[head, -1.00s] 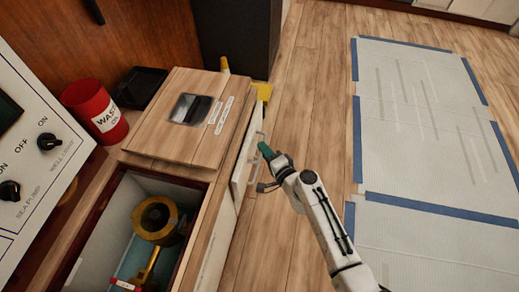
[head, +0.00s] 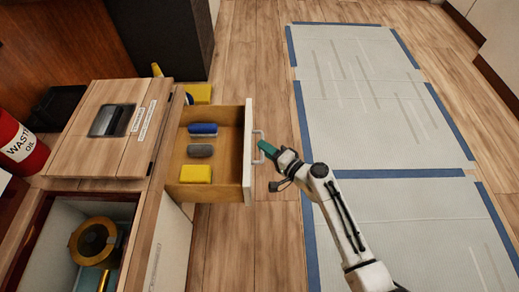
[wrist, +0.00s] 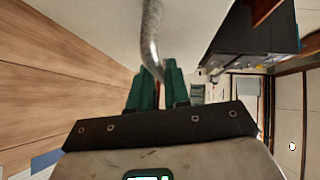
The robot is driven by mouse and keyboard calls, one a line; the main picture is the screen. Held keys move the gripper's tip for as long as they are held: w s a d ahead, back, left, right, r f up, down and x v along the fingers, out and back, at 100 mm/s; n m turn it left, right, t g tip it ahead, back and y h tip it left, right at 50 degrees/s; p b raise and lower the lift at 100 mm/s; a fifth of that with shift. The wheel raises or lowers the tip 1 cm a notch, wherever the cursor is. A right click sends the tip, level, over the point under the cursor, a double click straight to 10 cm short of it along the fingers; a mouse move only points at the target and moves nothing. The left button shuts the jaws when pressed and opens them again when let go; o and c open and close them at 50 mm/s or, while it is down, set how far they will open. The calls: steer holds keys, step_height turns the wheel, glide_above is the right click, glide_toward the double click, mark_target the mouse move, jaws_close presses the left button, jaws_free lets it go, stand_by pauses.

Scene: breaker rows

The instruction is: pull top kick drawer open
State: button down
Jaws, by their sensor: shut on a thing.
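The top kick drawer (head: 249,150) stands open from the cabinet, with a white front and a wooden inside. It holds a blue-topped brush (head: 203,129), a grey block (head: 201,151) and a yellow sponge (head: 196,174). My gripper (head: 263,146), with green fingers, is at the metal handle (head: 258,138) on the drawer front. In the wrist view the fingers (wrist: 155,85) are closed around the curved metal handle (wrist: 151,38). The exact contact is partly hidden behind the fingers.
A wooden counter with a lidded hatch (head: 105,130) and an open bin with a brass part (head: 93,241) lies left. A red waste oil can (head: 20,148) stands at the far left. White mats with blue tape (head: 380,120) cover the floor right. Bare wood floor lies between.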

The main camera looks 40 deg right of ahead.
steer(key=shift+s+d+f, duration=0.1)
steer(key=shift+s+d, duration=0.2)
steer(key=c, duration=1.2)
jaws_free()
steer(key=shift+o, duration=0.2)
steer(key=s+d+r+p, duration=0.1)
steer(key=s+p, duration=0.1)
steer(key=s, duration=0.8)
steer(key=shift+s+d+r, duration=0.25)
steer(key=shift+d+r, duration=0.05)
